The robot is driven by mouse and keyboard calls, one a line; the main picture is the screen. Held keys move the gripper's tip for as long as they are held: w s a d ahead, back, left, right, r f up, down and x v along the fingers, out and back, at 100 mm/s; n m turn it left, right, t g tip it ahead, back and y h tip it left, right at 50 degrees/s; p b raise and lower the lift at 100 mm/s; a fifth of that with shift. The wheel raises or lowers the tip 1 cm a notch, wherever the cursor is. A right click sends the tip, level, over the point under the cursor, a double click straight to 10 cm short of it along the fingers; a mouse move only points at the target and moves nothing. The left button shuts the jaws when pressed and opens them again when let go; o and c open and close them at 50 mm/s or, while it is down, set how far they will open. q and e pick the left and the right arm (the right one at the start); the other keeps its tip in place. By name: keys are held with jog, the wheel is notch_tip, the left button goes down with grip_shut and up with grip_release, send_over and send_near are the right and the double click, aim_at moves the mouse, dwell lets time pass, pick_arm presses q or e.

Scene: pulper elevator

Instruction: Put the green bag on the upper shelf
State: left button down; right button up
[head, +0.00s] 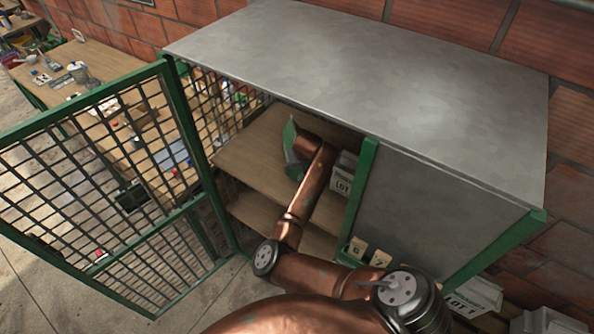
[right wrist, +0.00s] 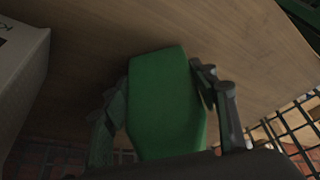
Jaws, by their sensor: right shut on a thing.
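The green bag (head: 290,136) is inside the cabinet, just above or on the wooden upper shelf (head: 245,155); whether it touches the board I cannot tell. My right gripper (head: 294,160), partly hidden by my arm, reaches in through the open front. In the right wrist view the green bag (right wrist: 165,105) sits between the two fingers of the right gripper (right wrist: 160,88), which are shut on its sides. The wooden board (right wrist: 225,35) shows behind it. My left gripper is not in view.
The green mesh door (head: 95,190) is swung open left. A green post (head: 361,195) borders the opening, under the metal top (head: 370,80).

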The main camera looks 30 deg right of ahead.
jog(key=shift+a+r, duration=0.15)
jog(key=shift+c, duration=0.2)
jog(key=shift+w, duration=0.1)
jog(key=o, duration=1.7)
jog(key=shift+f, duration=0.2)
jog(key=shift+c, duration=0.2)
jog(key=shift+r, duration=0.3)
jog(key=b+v, duration=0.1)
jog(key=v, duration=1)
jog(key=shift+s+r+b, duration=0.25)
jog(key=shift+s+b, duration=0.1)
jog(key=shift+s, duration=0.05)
